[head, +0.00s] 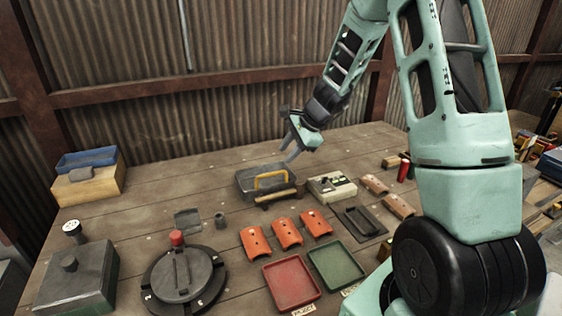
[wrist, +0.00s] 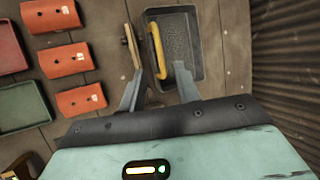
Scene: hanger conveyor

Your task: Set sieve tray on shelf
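A dark grey tray with a speckled floor (head: 245,184), which I take to be the sieve tray, sits on the wooden bench in the head view. It has a yellow handle (head: 271,180) on its near side. The tray (wrist: 193,38) and its handle (wrist: 157,48) also show in the wrist view. My gripper (head: 291,155) is above the tray's far right part. In the wrist view my gripper (wrist: 158,72) is open and empty, with its fingertips spread to either side of the handle's line. I cannot make out a certain shelf.
A wooden bar (head: 280,198) lies along the tray's near side. A white-topped box (head: 331,187) stands to its right. Orange curved pieces (head: 287,231), a red tray (head: 290,282) and a green tray (head: 336,262) lie nearer. A blue tray (head: 75,161) rests on a wooden block (head: 88,187) at left.

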